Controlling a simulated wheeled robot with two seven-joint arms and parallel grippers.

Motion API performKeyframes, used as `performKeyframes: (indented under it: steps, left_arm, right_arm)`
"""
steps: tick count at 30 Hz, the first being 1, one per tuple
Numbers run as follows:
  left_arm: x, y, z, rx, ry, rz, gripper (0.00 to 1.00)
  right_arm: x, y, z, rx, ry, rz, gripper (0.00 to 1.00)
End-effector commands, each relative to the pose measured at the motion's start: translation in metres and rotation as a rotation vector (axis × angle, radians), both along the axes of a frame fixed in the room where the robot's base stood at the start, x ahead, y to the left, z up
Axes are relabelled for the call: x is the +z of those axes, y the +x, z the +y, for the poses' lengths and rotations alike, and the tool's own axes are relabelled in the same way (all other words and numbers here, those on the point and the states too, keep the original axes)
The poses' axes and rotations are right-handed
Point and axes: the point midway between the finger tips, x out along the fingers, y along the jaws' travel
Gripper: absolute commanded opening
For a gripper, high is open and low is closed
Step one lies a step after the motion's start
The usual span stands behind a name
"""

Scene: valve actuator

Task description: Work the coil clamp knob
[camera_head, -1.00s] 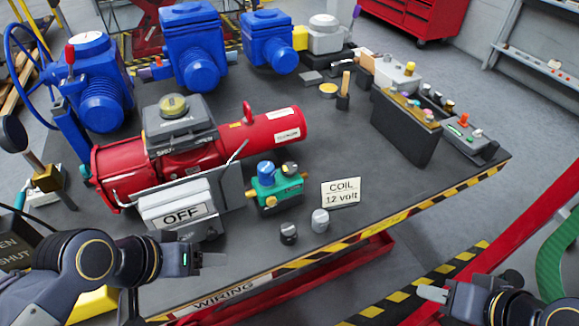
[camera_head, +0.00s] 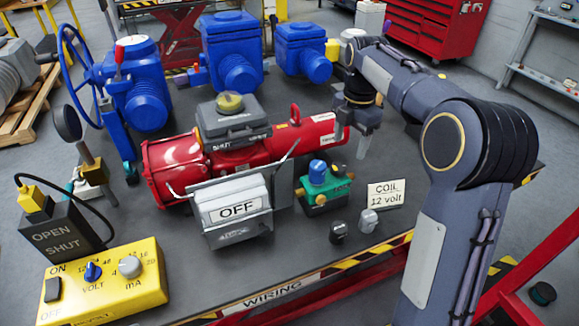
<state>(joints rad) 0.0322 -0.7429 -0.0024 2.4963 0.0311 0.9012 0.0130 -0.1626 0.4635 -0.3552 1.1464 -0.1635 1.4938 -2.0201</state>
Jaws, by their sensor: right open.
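Which one is the coil clamp knob, I cannot tell for sure. My right gripper (camera_head: 357,130) is open and points down over the table, behind and right of the green block, near the red cylinder's end. It touches no knob that I can see. My left gripper is out of view.
A yellow meter box (camera_head: 105,282) stands front left. Blue actuators (camera_head: 229,50) stand at the back. My right arm hides the table's right side.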

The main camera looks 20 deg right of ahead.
Motion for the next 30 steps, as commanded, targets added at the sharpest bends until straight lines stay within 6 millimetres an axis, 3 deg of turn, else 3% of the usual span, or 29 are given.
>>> performKeyframes:
  steps: [5, 18, 30]
  left_arm:
    - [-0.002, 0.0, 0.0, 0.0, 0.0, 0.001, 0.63]
    - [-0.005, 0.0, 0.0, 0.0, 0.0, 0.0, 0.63]
    - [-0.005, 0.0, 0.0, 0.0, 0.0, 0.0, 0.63]
  right_arm:
    - [-0.009, 0.01, 0.0, 0.085, -0.028, 0.016, 0.62]
    - [-0.072, 0.009, 0.0, 0.083, -0.027, 0.016, 0.62]
    - [-0.081, 0.01, 0.0, 0.082, -0.025, 0.013, 0.62]
